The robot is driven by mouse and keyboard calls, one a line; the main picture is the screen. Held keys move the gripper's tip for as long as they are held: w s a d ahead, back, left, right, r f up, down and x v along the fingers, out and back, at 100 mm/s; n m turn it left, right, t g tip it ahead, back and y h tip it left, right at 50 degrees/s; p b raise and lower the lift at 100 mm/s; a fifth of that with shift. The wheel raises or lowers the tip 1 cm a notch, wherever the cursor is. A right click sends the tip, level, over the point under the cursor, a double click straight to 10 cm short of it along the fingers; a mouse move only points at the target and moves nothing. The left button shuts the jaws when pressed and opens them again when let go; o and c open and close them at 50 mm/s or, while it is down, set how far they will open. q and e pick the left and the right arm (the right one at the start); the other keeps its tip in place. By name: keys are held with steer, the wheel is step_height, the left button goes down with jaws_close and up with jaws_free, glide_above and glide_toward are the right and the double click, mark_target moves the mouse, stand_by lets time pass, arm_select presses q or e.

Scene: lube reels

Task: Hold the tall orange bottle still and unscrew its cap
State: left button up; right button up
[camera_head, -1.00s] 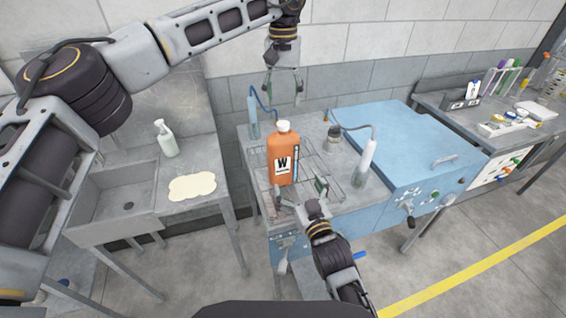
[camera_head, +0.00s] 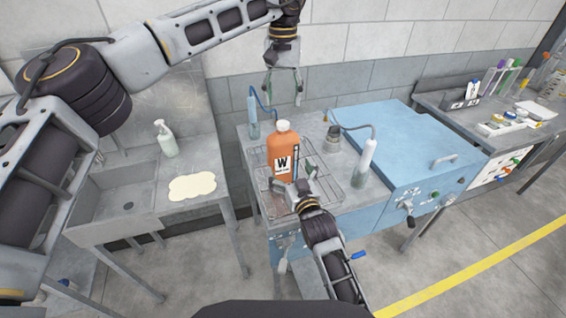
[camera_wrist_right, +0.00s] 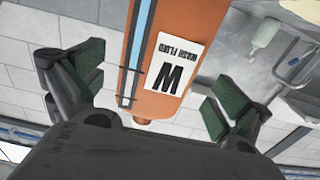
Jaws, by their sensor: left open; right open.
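The tall orange bottle (camera_head: 283,152) stands upright on a wire rack on the metal bench, with its white cap (camera_head: 283,126) on top and a label marked W on its front. My left gripper (camera_head: 283,98) points down, open and empty, above and apart from the cap. My right gripper (camera_head: 294,180) is low at the front of the bottle, open. In the right wrist view the orange bottle (camera_wrist_right: 190,25) lies between the two open green-padded fingers of the right gripper (camera_wrist_right: 150,95), with gaps on both sides. The cap is not clear in that view.
The wire rack (camera_head: 330,180) lies under the bottle. Slim bottles with blue tubes (camera_head: 254,115) (camera_head: 364,160) and a dark-banded jar (camera_head: 334,138) stand near. A blue box (camera_head: 420,140) is at right. A sink (camera_head: 115,200) and a spray bottle (camera_head: 166,140) are at left.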

mark_target(283, 123)
steer(key=shift+x, duration=3.15)
steer(key=c, duration=1.7)
arm_select(q)
steer(key=shift+n, duration=2.3)
arm_select(e)
steer(key=shift+o, duration=0.2)
arm_select(q)
steer(key=shift+f, duration=0.1)
steer(key=shift+f, duration=3.95)
